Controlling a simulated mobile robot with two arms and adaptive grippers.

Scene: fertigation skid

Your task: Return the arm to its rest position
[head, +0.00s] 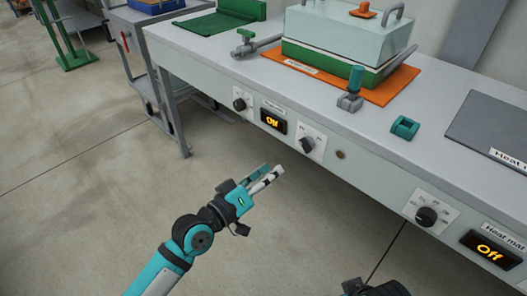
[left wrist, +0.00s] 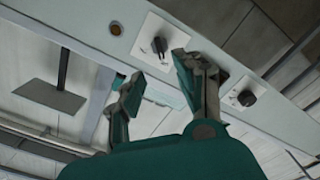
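My left arm comes in from the bottom left in the head view. Its teal gripper (head: 267,176) is in the air in front of the bench's front panel, over the floor. In the left wrist view the two fingers of this gripper (left wrist: 158,88) stand apart with nothing between them. Behind them the panel shows a black knob (left wrist: 160,46) and a second knob (left wrist: 246,98). No contact with the panel is visible. A dark part, probably of my right arm, shows at the bottom edge of the head view; no right fingers show.
The grey bench (head: 215,55) carries a lidded box (head: 345,35) on an orange mat (head: 385,93), a teal clip-like part (head: 405,128) and a dark heat mat (head: 490,125). Its front has knobs and displays (head: 273,121) reading "Off". A cart (head: 150,60) stands left.

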